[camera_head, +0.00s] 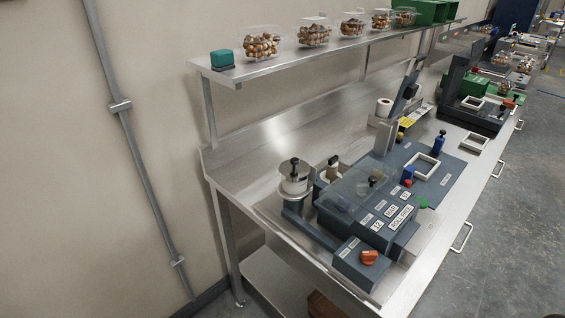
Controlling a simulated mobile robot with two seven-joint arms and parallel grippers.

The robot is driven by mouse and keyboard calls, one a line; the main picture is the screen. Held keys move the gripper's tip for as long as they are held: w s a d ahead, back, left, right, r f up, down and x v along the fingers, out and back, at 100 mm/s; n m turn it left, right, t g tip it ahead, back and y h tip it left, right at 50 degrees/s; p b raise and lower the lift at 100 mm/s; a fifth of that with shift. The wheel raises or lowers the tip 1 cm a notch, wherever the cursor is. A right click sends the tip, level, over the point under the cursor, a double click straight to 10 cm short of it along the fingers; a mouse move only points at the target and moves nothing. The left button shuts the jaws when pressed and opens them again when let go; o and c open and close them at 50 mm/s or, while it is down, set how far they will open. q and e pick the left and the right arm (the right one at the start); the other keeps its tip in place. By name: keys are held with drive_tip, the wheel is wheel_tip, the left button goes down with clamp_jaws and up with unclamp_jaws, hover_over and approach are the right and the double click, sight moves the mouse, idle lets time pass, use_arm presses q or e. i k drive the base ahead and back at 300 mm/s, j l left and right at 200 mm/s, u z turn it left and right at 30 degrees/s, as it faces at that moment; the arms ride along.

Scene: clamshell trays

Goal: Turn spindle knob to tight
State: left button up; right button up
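A metal spindle with a pale roll (294,184) stands at the left end of the blue-grey labelling machine (340,215). A small dark knob (294,162) sits on top of this spindle. Whether it is tight or loose cannot be told at this size. A separate orange-red knob (369,257) is on the box at the machine's front corner. Neither of my grippers is in view, and nothing touches the spindle or its knob.
The machine stands on a steel bench (240,165) with bare surface at its left and back. A shelf (290,55) above holds clear clamshell trays (262,45) of brown contents and a teal block (222,58). A white roll (384,107) and a dark scale-like device (478,112) stand farther along.

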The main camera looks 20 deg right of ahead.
sight(368, 257)
drive_tip(key=z, duration=1.35)
